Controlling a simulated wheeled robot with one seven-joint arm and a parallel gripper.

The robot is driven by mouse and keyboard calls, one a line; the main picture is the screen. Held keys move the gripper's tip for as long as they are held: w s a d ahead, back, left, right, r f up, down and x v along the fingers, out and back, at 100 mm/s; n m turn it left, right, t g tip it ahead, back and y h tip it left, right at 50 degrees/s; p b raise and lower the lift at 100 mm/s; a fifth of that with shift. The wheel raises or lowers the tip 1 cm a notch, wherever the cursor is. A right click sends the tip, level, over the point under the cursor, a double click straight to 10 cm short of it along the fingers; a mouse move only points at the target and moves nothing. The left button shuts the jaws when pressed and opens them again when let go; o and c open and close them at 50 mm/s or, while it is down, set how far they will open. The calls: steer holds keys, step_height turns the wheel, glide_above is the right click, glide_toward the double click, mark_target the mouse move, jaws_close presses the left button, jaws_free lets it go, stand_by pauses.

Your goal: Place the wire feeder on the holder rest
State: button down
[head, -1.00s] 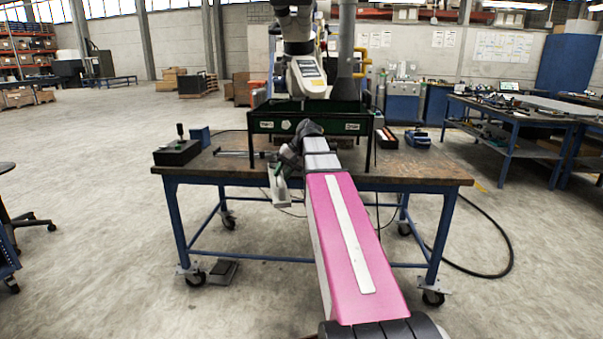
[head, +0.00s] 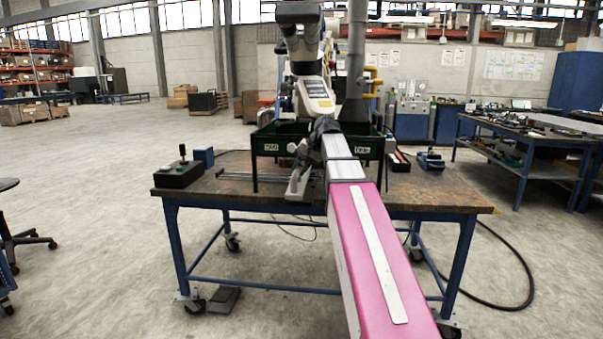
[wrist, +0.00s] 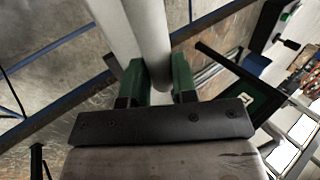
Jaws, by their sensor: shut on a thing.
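In the wrist view, my gripper (wrist: 160,82) has its green fingers shut on a pale, smooth, rounded thing, which I take to be the wire feeder (wrist: 152,40). It extends up out of the picture, so its far end is hidden. In the head view, my gripper (head: 298,187) is over the front edge of the workbench (head: 420,190), left of my pink arm link. The held thing is too small there to make out clearly. I cannot tell which part is the holder rest; my arm hides some of the bench's middle.
A dark green tray frame (head: 275,140) stands on the bench before a white microscope-like machine (head: 315,95). A black joystick box (head: 180,172) and blue box (head: 205,155) are at left. A blue device (head: 430,160) is at right. The bench's front right is clear.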

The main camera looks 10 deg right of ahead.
mark_target(302, 185)
steer(key=shift+f, duration=3.85)
steer(key=c, duration=0.9)
jaws_free()
steer(key=v, duration=1.2)
